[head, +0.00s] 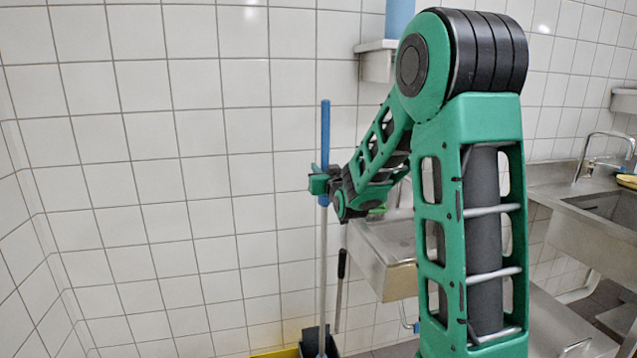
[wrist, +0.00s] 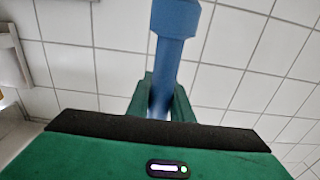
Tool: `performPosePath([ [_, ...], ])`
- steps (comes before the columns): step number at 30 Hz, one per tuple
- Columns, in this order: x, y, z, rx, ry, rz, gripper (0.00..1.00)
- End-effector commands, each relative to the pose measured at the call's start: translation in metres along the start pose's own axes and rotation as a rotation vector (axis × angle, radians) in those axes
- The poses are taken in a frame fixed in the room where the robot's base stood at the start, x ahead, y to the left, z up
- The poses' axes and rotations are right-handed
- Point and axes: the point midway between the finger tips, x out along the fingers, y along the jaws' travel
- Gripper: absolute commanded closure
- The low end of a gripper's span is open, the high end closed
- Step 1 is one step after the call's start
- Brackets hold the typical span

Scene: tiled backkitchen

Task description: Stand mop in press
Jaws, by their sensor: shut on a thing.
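The mop has a blue grip at the top (head: 325,128) and a long pale pole (head: 323,270), and stands about upright in the head view. My gripper (head: 322,185) is shut around the blue grip, below its top end. In the wrist view the blue grip (wrist: 173,40) runs up from between my fingers (wrist: 161,98). The mop's head is hidden. The pole's lower end reaches down to a dark press (head: 313,341) with a yellow part (head: 275,353) at the bottom of the head view. I cannot tell whether the mop's head is inside it.
A dark-handled stick (head: 341,264) leans just right of the pole. A small steel sink (head: 385,262) is on the wall behind my arm. A larger steel sink unit (head: 600,215) with a tap (head: 606,150) stands at the right. The tiled wall (head: 150,180) at the left is bare.

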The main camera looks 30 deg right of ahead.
Motion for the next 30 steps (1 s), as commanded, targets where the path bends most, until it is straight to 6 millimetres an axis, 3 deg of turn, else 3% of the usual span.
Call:
performPosePath([
  [6,0.000,-0.001,0.027,0.000,0.000,-0.001,1.00],
  [20,-0.001,-0.001,0.033,0.000,0.001,-0.001,1.00],
  [21,-0.001,-0.002,0.034,0.000,-0.003,-0.002,0.71],
  [22,-0.001,-0.002,0.034,0.000,-0.003,-0.002,0.63],
  [30,-0.001,-0.002,0.034,0.000,-0.003,-0.002,0.61],
])
